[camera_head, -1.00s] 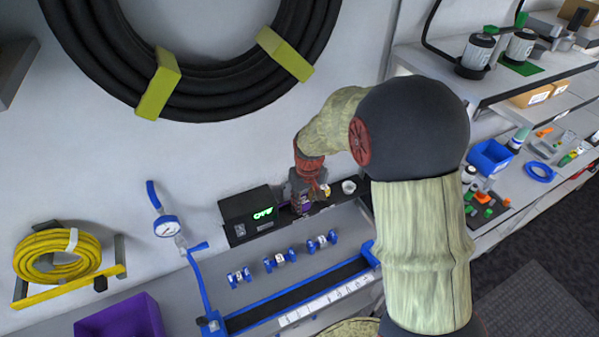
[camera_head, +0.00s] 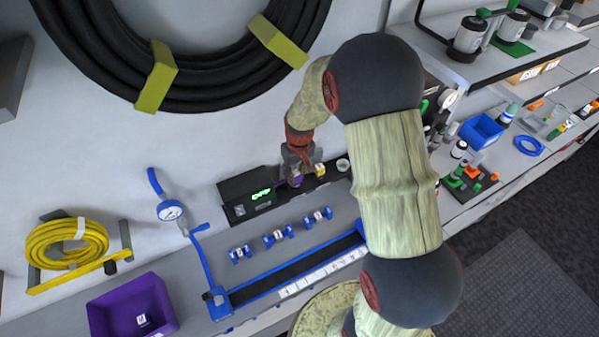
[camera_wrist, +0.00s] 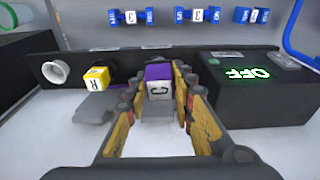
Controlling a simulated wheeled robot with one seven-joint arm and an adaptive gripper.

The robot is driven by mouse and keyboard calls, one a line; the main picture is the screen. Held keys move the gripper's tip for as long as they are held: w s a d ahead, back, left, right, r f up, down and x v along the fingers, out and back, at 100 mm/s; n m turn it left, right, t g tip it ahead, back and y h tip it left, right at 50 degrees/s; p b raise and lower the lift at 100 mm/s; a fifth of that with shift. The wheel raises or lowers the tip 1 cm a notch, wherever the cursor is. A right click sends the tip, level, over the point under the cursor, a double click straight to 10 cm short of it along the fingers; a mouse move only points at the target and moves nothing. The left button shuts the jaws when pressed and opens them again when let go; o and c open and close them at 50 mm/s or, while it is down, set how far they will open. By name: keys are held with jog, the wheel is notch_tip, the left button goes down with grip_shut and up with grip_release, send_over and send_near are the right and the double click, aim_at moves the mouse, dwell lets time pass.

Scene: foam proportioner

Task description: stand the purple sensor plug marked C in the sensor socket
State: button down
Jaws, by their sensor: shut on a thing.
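The purple sensor plug (camera_wrist: 158,72) has a white face marked C. In the wrist view it is between my fingertips, and my gripper (camera_wrist: 157,86) is shut on it; it also shows as a small purple patch at the gripper (camera_head: 295,176) in the head view. The plug is at the black strip, right beside the black box (camera_wrist: 255,100) whose display reads OFF. Its underside is hidden, so I cannot tell whether it sits in a socket. A pale round cup (camera_wrist: 55,72), possibly a socket, is at the strip's other end.
A yellow plug marked R (camera_wrist: 96,78) stands close beside my gripper. Several blue fittings marked C (camera_head: 278,237) line the panel. A purple bin (camera_head: 108,315) holds a small marked block. A blue gauge stand (camera_head: 172,212) and yellow hose (camera_head: 65,240) are to the left.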

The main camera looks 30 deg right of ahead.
jog(key=shift+w+d+f+b, duration=0.1)
jog(key=shift+w+f+b, duration=0.4)
jog(key=shift+f, duration=0.5)
jog(key=shift+w+d+f+b, duration=0.1)
jog(key=shift+w+f+b, duration=0.45)
jog(key=shift+f, duration=0.4)
jog(key=shift+w+d+f+b, duration=0.1)
jog(key=shift+w+f+b, duration=0.25)
jog(key=shift+w+f, duration=0.5)
jog(key=shift+s+f+b, duration=0.25)
jog(key=shift+f+b, duration=0.45)
jog(key=shift+f, duration=0.05)
jog(key=c, duration=1.8)
grip_release()
notch_tip(320, 180, up, 11)
jog(key=s+p, duration=0.1)
jog(key=p, duration=0.4)
jog(key=shift+s+p, duration=0.2)
jog(key=shift+p, duration=0.15)
